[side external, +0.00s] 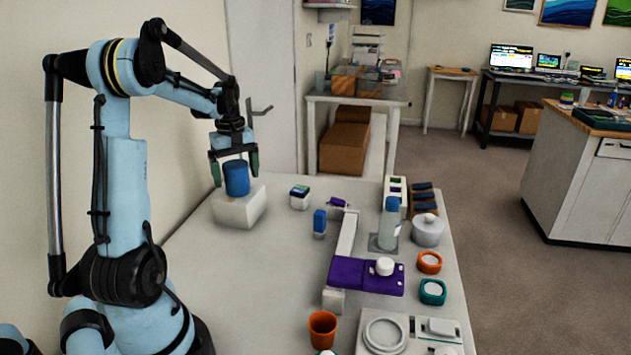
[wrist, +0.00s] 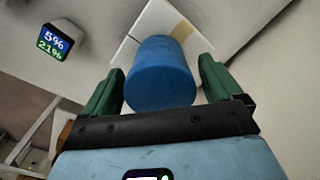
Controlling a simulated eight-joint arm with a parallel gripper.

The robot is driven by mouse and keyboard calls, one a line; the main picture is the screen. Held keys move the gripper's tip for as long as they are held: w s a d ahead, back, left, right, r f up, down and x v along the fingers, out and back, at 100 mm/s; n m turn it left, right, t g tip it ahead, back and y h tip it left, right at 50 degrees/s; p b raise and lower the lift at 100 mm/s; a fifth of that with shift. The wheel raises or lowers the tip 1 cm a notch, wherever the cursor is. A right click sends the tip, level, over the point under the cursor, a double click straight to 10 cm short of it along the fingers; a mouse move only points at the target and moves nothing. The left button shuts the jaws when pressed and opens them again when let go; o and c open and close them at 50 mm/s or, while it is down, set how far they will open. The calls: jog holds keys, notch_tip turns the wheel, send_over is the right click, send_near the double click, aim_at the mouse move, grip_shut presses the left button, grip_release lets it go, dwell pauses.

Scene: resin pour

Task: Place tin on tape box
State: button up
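The blue tin (side external: 236,179) stands upright over the top of the white tape box (side external: 238,211) and appears to rest on it. In the wrist view the tin (wrist: 160,78) covers part of the box (wrist: 127,53), and a tan tape strip shows beside it. My gripper (side external: 234,170) is above the box with its green fingers on either side of the tin. In the wrist view my gripper (wrist: 163,88) has its fingers spread, with narrow gaps to the tin. The tin's underside is hidden.
A purple plate (side external: 365,276), a clear-blue bottle (side external: 389,223) and several cups are further right. The tabletop in front of the box is clear.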

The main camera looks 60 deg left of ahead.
aim_at(235, 164)
jog(key=shift+r, duration=0.15)
notch_tip(235, 164, up, 11)
jog(key=shift+r, duration=0.2)
jog(key=w+d+m+t+y, duration=0.1)
jog(key=w+d+m, duration=0.15)
jog(key=d, duration=0.35)
jog(key=w+d+f+m+t, duration=0.1)
jog(key=d+m, duration=0.2)
jog(key=d, duration=0.3)
jog(key=w+d+m+t+y, duration=0.1)
jog(key=w+d+m, duration=0.15)
jog(key=d, duration=0.25)
jog(key=s+d+f+m+t+h, duration=0.1)
jog(key=d+f+m+t, duration=0.1)
jog(key=d+m, duration=0.3)
jog(key=s+d+f+m+t+h, duration=0.1)
jog(key=d+f+m, duration=0.4)
jog(key=d, duration=0.6)
jog(key=shift+s+d+t, duration=0.35)
jog(key=shift+s+t, duration=0.25)
jog(key=shift+s, duration=0.2)
